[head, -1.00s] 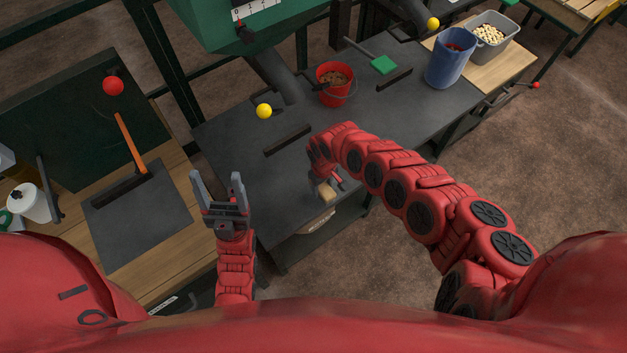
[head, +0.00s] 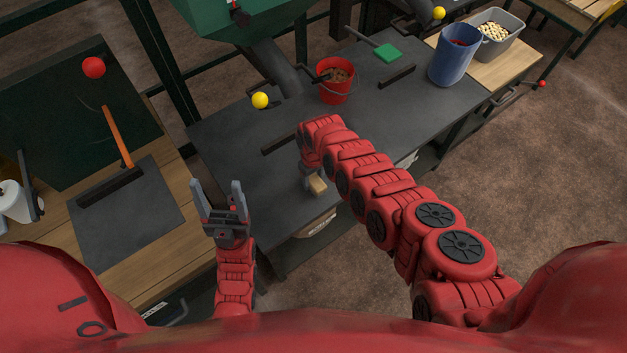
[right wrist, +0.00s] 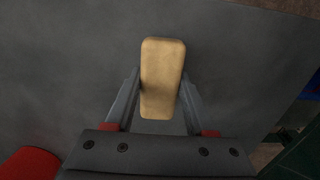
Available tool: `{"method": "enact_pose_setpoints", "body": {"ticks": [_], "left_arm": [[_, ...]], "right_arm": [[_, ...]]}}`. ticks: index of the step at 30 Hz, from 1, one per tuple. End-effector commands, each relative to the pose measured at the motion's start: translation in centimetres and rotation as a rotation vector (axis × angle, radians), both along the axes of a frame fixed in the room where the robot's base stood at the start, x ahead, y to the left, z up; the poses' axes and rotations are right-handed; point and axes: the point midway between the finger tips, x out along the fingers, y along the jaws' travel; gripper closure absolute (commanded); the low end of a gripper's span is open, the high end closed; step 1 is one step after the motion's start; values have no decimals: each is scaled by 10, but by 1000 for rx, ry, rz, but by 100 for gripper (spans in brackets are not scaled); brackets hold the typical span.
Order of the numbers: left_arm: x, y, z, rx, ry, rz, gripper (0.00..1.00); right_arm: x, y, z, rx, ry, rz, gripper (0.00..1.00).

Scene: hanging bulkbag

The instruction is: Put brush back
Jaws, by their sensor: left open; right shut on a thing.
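A tan, rounded block-shaped thing (right wrist: 162,70), possibly the back of a brush, is between the fingers of my right gripper (right wrist: 160,88). In the head view this tan thing (head: 318,186) shows just below my right gripper, over the front of the dark table; any bristles are hidden. My right gripper is shut on it. A long-handled brush or broom with an orange handle (head: 117,136) and dark head stands on the dark mat (head: 140,215) at the left. My left gripper (head: 217,187) is open and empty, right of the mat.
The dark table (head: 235,150) carries a red bucket (head: 335,92), a green-headed tool (head: 388,53) and dark slotted bars. A blue bin (head: 452,62) and grey crate (head: 507,42) stand at the back right. A yellow ball knob (head: 260,101) is near the spout.

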Motion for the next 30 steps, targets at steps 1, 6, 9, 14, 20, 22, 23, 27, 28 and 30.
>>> {"method": "enact_pose_setpoints", "body": {"ticks": [1, 6, 9, 14, 20, 22, 23, 27, 28, 30], "left_arm": [[0, 0, 1, 0, 0, 0, 31], [0, 0, -3, 0, 0, 0, 31], [0, 0, -2, 0, 0, 0, 31], [0, 0, -2, 0, 0, 0, 31], [0, 0, -2, 0, 0, 0, 31], [0, 0, 1, 0, 0, 0, 31], [0, 0, 3, 0, 0, 0, 31], [0, 0, 20, 0, 0, 0, 31], [0, 0, 25, 0, 0, 0, 31], [0, 0, 32, 0, 0, 0, 31]], "right_arm": [[0, 0, 1, 1, -1, 0, 100], [0, 0, -3, 0, 0, 0, 100], [0, 0, -2, 0, 0, 0, 33], [0, 0, -2, -1, 1, 0, 16], [0, 0, -2, -1, 1, -1, 16], [0, 0, 1, -1, 1, -1, 16], [0, 0, 4, -1, 1, -1, 16], [0, -1, 26, 2, 1, -3, 16], [1, -2, 34, 1, 1, -4, 16], [1, -2, 47, 1, 2, -4, 16]]}}
